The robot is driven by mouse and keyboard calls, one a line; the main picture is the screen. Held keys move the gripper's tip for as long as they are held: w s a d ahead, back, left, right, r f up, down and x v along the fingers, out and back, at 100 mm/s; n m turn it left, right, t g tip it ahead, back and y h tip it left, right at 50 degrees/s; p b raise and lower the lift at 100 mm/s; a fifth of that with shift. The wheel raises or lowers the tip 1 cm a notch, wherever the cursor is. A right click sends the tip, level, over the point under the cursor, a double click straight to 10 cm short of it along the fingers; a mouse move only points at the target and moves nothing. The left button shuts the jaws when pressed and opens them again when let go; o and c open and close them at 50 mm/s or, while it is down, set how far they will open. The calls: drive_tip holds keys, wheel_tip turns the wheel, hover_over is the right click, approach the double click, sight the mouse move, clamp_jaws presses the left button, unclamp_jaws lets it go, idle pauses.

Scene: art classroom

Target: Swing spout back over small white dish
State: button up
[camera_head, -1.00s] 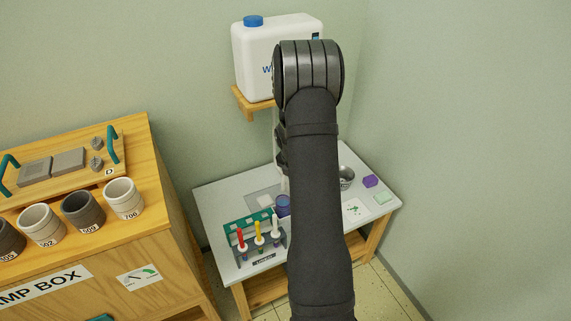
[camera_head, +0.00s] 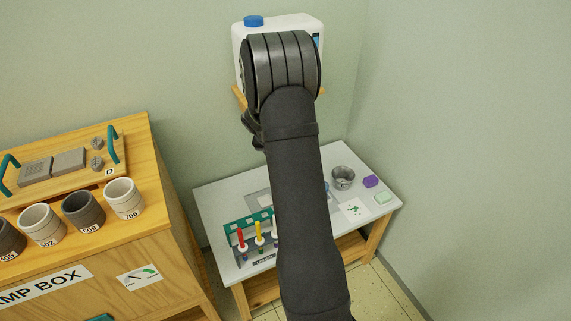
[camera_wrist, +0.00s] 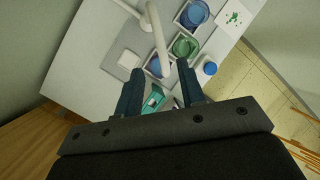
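The spout (camera_wrist: 153,28) is a white tube in the wrist view, reaching down from the top edge to just past my fingertips. My gripper (camera_wrist: 161,82) is open, with one dark finger on each side of the spout's lower end; I cannot tell whether either touches it. A small white dish (camera_wrist: 128,60) lies on a grey square left of the spout, apart from it. A blue cup (camera_wrist: 154,66) sits near the spout's end, partly covered by it. In the head view my arm hides the spout and the fingertips.
A green cup (camera_wrist: 184,46), another blue cup (camera_wrist: 193,14) and a blue-topped bottle (camera_wrist: 208,68) stand nearby. A white jug (camera_head: 238,48) sits on a wall shelf. The grey table (camera_head: 214,205) also bears a marker rack (camera_head: 234,226) and a metal pot (camera_head: 343,177).

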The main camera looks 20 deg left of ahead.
drive_tip(key=x, duration=0.8)
clamp_jaws()
